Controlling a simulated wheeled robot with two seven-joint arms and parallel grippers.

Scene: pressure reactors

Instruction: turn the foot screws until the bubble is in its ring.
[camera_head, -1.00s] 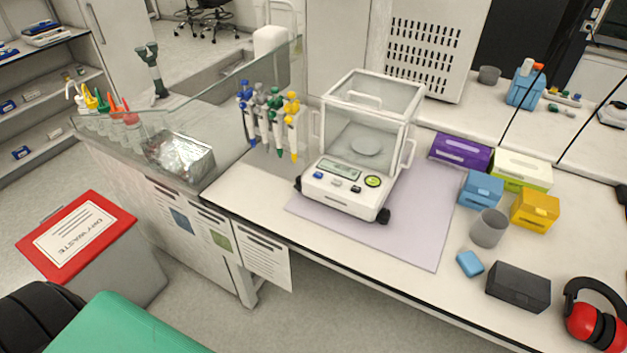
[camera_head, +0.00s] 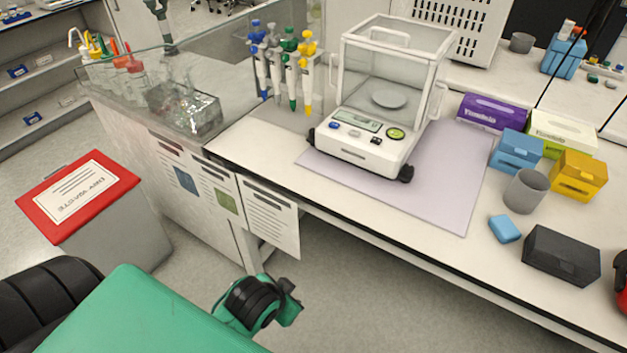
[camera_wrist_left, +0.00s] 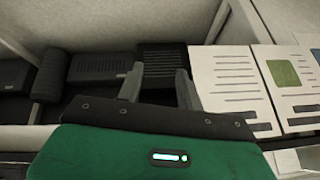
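The balance (camera_head: 375,120) stands on a lilac mat (camera_head: 440,200) on the bench, with a clear draft shield around its pan. Its black foot screws show at the front right corner (camera_head: 406,173) and the front left corner (camera_head: 311,136). A round yellow-green window (camera_head: 396,133) sits on the front panel; I cannot make out a bubble or ring in it. My left gripper (camera_wrist_left: 157,85) shows in the left wrist view, its two fingers apart with nothing between them, low in front of the bench and away from the balance. My right gripper is not in view.
Pipettes on a rack (camera_head: 285,70) stand left of the balance. A purple box (camera_head: 492,113), blue box (camera_head: 517,150), yellow box (camera_head: 578,175), grey cup (camera_head: 525,190) and black box (camera_head: 561,256) stand right. Posters (camera_head: 270,218) hang at the bench front. A red-lidded bin (camera_head: 80,195) stands left.

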